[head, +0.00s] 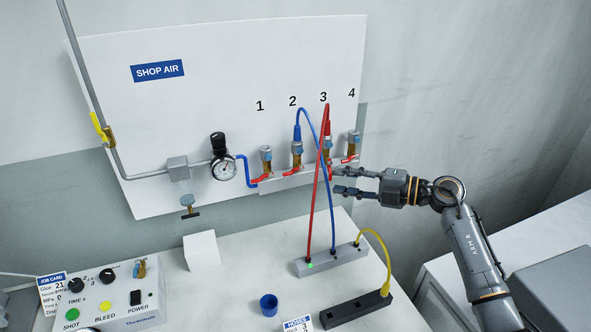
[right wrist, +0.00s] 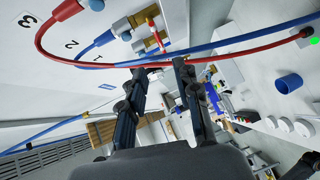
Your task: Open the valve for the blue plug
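The blue plug (head: 297,133) sits upright in outlet 2 on the wall panel, with a blue hose looping down from it. It also shows in the right wrist view (right wrist: 105,38). A small red valve lever (head: 294,167) lies below it; its exact angle is too small to tell. My right gripper (head: 336,180) is open and empty, right of outlet 2 and just below outlets 3 and 4. In the right wrist view its fingertips (right wrist: 159,66) are apart, close to the red and blue hoses; contact cannot be told.
A red plug (head: 327,128) with its red hose (head: 317,190) stands in outlet 3, close to my fingers. Outlets 1 and 4 have no hose. A grey manifold (head: 335,261), blue cup (head: 268,305) and control box (head: 110,295) are on the table.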

